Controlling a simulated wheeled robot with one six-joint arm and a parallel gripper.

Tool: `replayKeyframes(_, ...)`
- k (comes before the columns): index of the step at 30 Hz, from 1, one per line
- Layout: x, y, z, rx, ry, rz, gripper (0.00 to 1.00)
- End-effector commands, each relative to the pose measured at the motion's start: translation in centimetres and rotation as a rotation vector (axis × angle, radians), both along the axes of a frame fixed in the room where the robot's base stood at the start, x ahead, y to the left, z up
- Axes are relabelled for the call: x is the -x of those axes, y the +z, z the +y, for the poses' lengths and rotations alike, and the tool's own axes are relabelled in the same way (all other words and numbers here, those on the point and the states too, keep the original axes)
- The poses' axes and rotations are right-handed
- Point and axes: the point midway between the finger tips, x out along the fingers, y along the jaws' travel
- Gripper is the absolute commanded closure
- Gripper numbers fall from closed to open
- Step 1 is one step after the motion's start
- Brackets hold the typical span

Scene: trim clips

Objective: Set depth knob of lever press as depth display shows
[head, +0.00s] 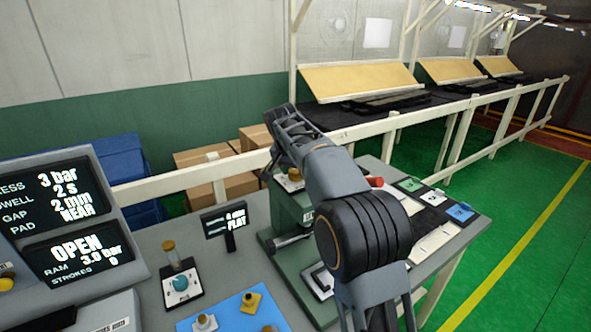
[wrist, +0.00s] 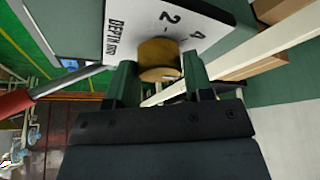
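The depth knob is a brass cylinder (wrist: 159,58) on the white "DEPTH" scale plate (wrist: 150,22) in the wrist view; marks 2 and 4 show, its pointer does not show clearly. My gripper (wrist: 160,66) has its two green fingers on either side of the knob, with no clear gap, so it looks shut on it. In the head view my gripper (head: 284,160) is at the top of the green lever press (head: 284,215), largely behind my arm. The depth display (head: 227,221) is a small black screen on a stand; it seems to read "4 mm" above "FLAT".
A large status panel (head: 68,222) stands at left. A pale rail (head: 200,180) runs behind.

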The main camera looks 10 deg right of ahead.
Motion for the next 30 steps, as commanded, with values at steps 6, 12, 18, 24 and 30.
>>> replayKeyframes(6,0.0,0.03,0.0,0.0,0.0,0.0,0.74)
replayKeyframes(12,0.0,0.05,-0.15,0.0,0.004,-0.001,0.8)
replayKeyframes(18,0.04,0.1,-0.11,0.0,0.066,-0.001,0.8)
replayKeyframes(24,0.05,0.16,-0.11,0.0,0.212,-0.002,0.8)
replayKeyframes(30,0.06,0.2,-0.18,0.0,0.393,-0.003,0.8)
